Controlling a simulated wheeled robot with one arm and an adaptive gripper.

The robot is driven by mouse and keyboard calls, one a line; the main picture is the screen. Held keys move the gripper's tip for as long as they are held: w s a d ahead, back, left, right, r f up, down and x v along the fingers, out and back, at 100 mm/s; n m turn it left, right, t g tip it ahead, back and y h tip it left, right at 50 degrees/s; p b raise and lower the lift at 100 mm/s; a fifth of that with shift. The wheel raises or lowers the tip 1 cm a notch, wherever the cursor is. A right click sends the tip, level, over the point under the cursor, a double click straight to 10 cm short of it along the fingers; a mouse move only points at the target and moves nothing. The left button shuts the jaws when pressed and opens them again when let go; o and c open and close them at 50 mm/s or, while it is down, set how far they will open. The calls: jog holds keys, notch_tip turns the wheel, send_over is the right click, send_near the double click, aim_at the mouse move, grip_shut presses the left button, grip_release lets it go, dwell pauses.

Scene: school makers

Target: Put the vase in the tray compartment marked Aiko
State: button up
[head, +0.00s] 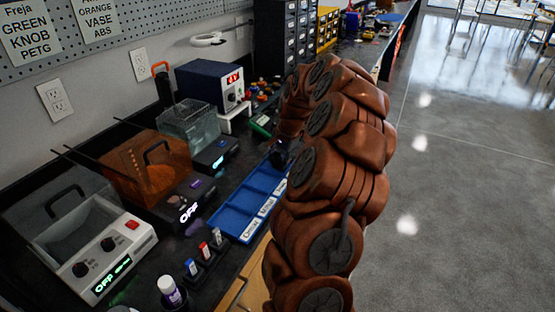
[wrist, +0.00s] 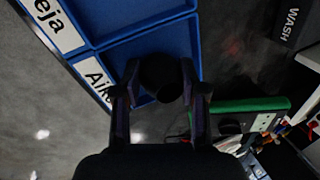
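The blue tray (head: 233,221) lies on the dark bench, with white name labels along its front edge. In the wrist view, the Aiko label (wrist: 96,76) borders a blue compartment (wrist: 145,45) that looks empty where it shows. My gripper (head: 282,155) is over the tray's far end, partly hidden by my arm in the head view. In the wrist view, my gripper (wrist: 160,82) has its fingers on both sides of a dark round thing, apparently the vase (wrist: 160,75), held over the Aiko compartment's edge. Its colour and full shape are hidden in shadow.
A row of machines stands behind the tray, including an orange-tinted box (head: 140,165) and a clear tank (head: 188,122). A green-edged device (wrist: 238,105) and a WASH-labelled unit (wrist: 288,24) are close right of my gripper.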

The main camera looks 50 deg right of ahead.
jog(key=shift+o, duration=0.6)
jog(key=shift+r, duration=0.15)
jog(key=shift+r, duration=0.25)
jog(key=v, duration=1.2)
jog(key=s+a+n+g, duration=0.1)
jog(key=s+a+n, duration=0.15)
jog(key=a, duration=0.65)
jog(key=s+a+n+g+y, duration=0.1)
jog(key=a+n, duration=0.3)
jog(key=a, duration=0.5)
jog(key=s+a+n, duration=0.2)
jog(key=a+n, duration=0.2)
jog(key=a, duration=0.5)
jog(key=s+a+f+n+g, duration=0.1)
jog(key=s+a+f+n, duration=0.2)
jog(key=s, duration=0.7)
jog(key=s+a+f+n+g+h, duration=0.1)
jog(key=s+a+f+n+g, duration=0.1)
jog(key=s+a, duration=0.6)
jog(key=s+f+n, duration=0.1)
jog(key=s+f, duration=0.1)
jog(key=s, duration=0.1)
jog(key=shift+n+g+b, duration=0.3)
jog(key=shift+n+b, duration=0.05)
jog(key=shift+b, duration=0.05)
